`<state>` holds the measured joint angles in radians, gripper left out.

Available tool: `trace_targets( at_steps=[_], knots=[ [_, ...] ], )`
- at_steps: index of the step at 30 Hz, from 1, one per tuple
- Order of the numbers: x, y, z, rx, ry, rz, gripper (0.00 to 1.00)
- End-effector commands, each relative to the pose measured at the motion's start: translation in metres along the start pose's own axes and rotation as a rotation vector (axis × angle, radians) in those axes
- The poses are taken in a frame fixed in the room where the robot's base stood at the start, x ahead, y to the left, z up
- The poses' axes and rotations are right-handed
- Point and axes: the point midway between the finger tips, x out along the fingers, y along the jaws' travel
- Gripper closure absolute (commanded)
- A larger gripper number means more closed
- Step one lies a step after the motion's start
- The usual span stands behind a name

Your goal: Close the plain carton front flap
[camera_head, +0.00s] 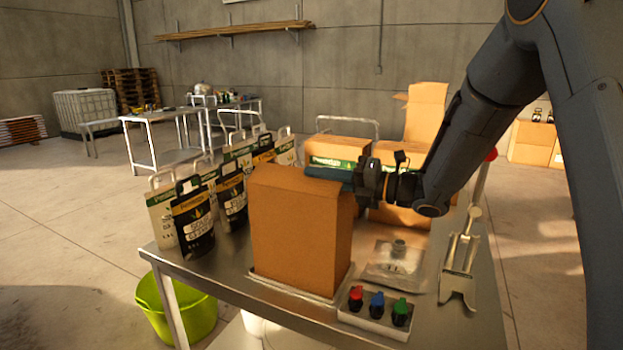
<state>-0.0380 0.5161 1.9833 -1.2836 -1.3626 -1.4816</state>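The plain carton (295,235) is a tall brown box without print, standing upright on a thin tray near the front of the metal table. Its top looks mostly covered, and its front flap cannot be told apart clearly from the rest of the top. My gripper (328,174) comes in from the right, with its dark, flat end lying level at the carton's top, at the back right. Whether it touches the cardboard cannot be told. No gap shows between the fingers, and nothing is clearly held.
Several printed pouches (192,218) stand left of the carton. Green-labelled cartons (337,150) are behind. A clear bag (396,262), a metal lever press (461,265) and a block of coloured knobs (377,310) lie to the right. A green bucket (196,313) stands on the floor.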

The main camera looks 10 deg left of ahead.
Motion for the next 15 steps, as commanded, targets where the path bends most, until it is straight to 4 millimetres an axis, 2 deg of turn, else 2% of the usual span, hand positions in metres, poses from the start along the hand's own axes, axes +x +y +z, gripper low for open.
trace_targets(
  at_steps=[3,7,15],
  knots=[
    [-0.022,-0.003,0.0,-0.001,-0.003,-0.002,0.9],
    [-0.041,-0.003,0.0,-0.001,-0.003,-0.002,0.9],
    [-0.057,-0.001,0.0,0.0,-0.001,-0.001,0.9]
  ],
)
